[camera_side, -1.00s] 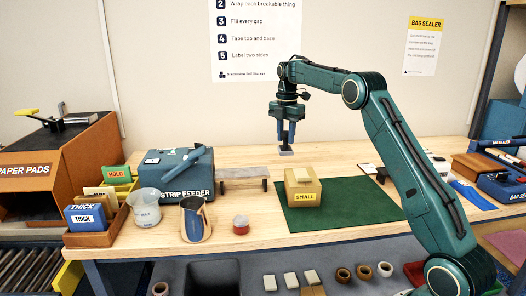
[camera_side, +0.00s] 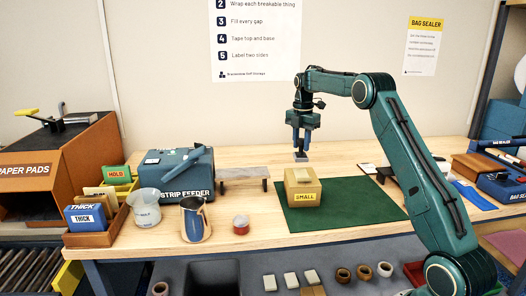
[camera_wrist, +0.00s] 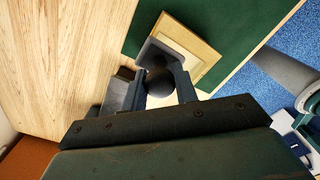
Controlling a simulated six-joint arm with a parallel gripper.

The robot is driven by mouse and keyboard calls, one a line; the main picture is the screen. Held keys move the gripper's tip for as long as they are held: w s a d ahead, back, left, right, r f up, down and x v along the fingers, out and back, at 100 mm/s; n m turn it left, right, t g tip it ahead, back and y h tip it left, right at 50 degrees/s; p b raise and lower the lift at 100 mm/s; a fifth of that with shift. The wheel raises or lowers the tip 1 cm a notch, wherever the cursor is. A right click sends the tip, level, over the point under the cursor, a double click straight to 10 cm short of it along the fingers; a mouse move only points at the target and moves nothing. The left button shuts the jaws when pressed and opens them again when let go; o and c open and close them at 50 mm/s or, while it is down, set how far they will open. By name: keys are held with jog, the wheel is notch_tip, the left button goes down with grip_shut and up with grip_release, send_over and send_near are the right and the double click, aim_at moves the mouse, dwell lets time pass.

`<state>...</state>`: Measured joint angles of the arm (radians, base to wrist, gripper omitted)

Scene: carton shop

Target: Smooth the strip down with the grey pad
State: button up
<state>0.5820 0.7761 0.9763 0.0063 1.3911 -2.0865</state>
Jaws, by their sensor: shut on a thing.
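My gripper (camera_side: 301,145) is shut on the dark handle of the grey pad (camera_side: 301,156) and holds it upright, above and behind the carton. In the wrist view, my gripper (camera_wrist: 157,88) has its fingers on either side of the round dark knob, with part of the grey pad (camera_wrist: 150,48) beyond it. The small carton (camera_side: 303,190), labelled SMALL, stands on the green mat (camera_side: 362,198). A paler band (camera_side: 302,175) shows on its top; I cannot tell how flat this strip lies. The pad appears apart from the carton.
A blue strip feeder (camera_side: 180,175) stands left of the mat, with a low grey-topped stand (camera_side: 244,174) beside it. The table behind the mat is mostly clear.

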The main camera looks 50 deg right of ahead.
aim_at(302, 158)
jog(key=shift+f, duration=1.75)
jog(key=shift+f, duration=0.45)
dwell(0.5)
jog(key=shift+s+a, duration=0.15)
jog(key=shift+s+a, duration=0.5)
jog(key=shift+a, duration=0.1)
jog(key=shift+s+a, duration=0.15)
dwell(0.4)
jog(key=shift+s+a+r, duration=0.1)
jog(key=shift+s+a, duration=0.4)
jog(key=shift+a, duration=0.1)
dwell(0.4)
jog(key=shift+s+a, duration=0.15)
jog(key=shift+a, duration=0.05)
jog(key=shift+s+a, duration=0.5)
jog(key=shift+a, duration=0.05)
